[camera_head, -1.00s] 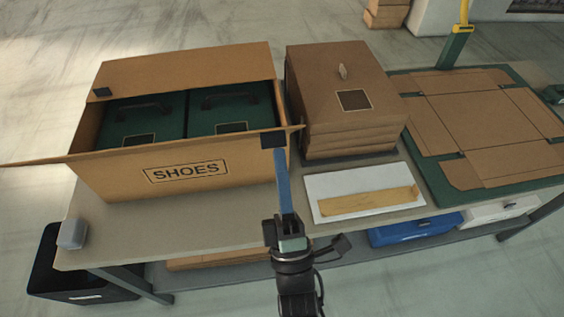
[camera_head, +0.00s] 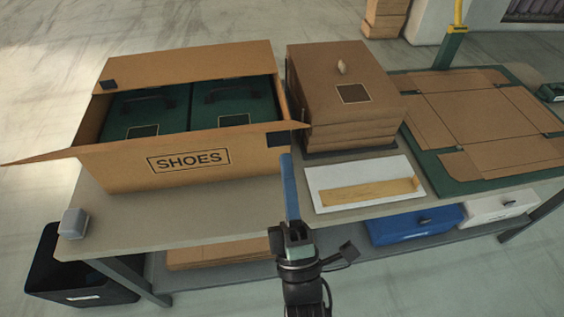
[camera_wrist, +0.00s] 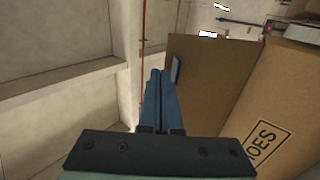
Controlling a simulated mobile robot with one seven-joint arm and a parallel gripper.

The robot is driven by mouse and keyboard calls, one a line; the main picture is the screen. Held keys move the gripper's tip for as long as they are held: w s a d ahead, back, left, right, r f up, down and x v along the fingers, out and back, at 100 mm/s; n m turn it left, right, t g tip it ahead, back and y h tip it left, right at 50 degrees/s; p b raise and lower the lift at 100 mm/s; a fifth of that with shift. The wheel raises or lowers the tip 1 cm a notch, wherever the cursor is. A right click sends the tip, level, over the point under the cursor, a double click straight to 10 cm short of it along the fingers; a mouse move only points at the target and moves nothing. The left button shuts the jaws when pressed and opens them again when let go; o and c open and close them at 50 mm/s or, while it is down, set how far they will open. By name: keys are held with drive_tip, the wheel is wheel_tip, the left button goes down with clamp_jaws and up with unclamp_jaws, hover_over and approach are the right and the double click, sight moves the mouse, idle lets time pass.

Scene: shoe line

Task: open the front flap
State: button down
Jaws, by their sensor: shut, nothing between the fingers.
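The open cardboard box marked SHOES (camera_head: 190,172) stands at the left of the table. Its back flap (camera_head: 190,63) stands raised and its left flap (camera_head: 38,156) sticks outward. The front panel has a dark tab (camera_head: 277,139) near its top right. I cannot tell where the front flap ends and the wall begins. In the wrist view a brown cardboard panel (camera_wrist: 208,85) with a dark tab (camera_wrist: 177,69) is right of the fingertips. My gripper (camera_head: 289,160), with blue fingers, is shut and empty near the box's front right corner. It also shows in the wrist view (camera_wrist: 157,74).
Two green boxes (camera_head: 234,104) sit inside the carton. A brown stack (camera_head: 347,105) stands right of it, with a white sheet (camera_head: 335,175) in front. A flat cardboard blank (camera_head: 470,115) lies on a green mat.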

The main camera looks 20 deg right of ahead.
drive_tip(key=b+v, duration=0.1)
drive_tip(key=v, duration=0.6)
drive_tip(key=shift+s+f, duration=0.15)
drive_tip(key=shift+s, duration=0.2)
